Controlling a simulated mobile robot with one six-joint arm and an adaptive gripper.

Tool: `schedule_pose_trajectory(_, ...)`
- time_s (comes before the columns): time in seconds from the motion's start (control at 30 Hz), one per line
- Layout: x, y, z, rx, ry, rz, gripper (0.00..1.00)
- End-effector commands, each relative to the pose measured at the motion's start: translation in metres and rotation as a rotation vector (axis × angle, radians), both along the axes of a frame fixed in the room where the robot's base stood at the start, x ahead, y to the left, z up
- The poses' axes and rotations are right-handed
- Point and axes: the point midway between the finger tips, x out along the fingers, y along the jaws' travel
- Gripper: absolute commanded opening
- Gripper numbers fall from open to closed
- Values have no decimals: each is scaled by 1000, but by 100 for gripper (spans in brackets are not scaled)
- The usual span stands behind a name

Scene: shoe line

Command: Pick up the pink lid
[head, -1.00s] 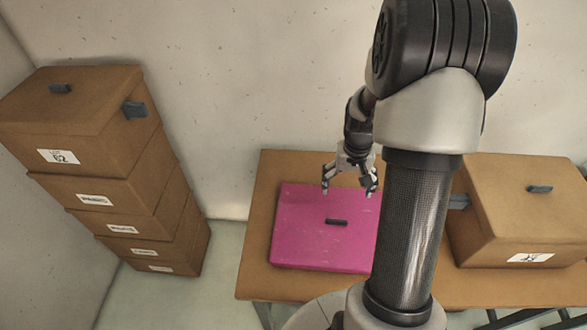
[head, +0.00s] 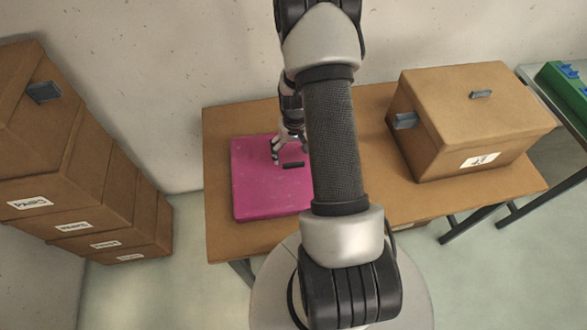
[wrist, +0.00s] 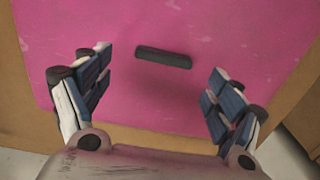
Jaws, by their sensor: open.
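The pink lid (head: 262,195) lies flat on the left part of the brown table, partly hidden behind my arm in the head view. Its dark bar handle (head: 293,165) sits near its middle. In the wrist view the lid (wrist: 220,30) fills most of the picture, and the handle (wrist: 163,58) lies crosswise ahead of my gripper (wrist: 152,95). The fingers are spread wide, one to each side and nearer than the handle, touching nothing that I can see. In the head view my gripper (head: 290,152) is above the lid, close to the handle.
A brown box with a lid (head: 465,125) stands on the right of the table (head: 370,125). A stack of labelled brown boxes (head: 85,190) stands on the floor at left. A second table with a green tray (head: 565,92) is at far right. The wall is close behind.

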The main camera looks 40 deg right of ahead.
Motion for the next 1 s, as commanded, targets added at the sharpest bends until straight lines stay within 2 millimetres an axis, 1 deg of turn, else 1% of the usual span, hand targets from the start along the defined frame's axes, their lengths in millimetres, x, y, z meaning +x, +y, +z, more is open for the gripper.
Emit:
schedule_pose_trajectory(0.13, -1, 2, -12, 1, 1, 0, 86)
schedule_pose_trajectory(0.3, -3, 7, -39, 2, 2, 0, 86)
schedule_pose_trajectory(0.4, -3, 7, -50, 1, 2, 0, 86)
schedule_pose_trajectory(0.47, -2, 7, -52, 1, 1, 0, 86)
schedule_pose_trajectory(0.67, -2, 6, -51, 0, 0, 0, 85)
schedule_pose_trajectory(1.0, -3, 6, -51, 1, 1, 0, 62)
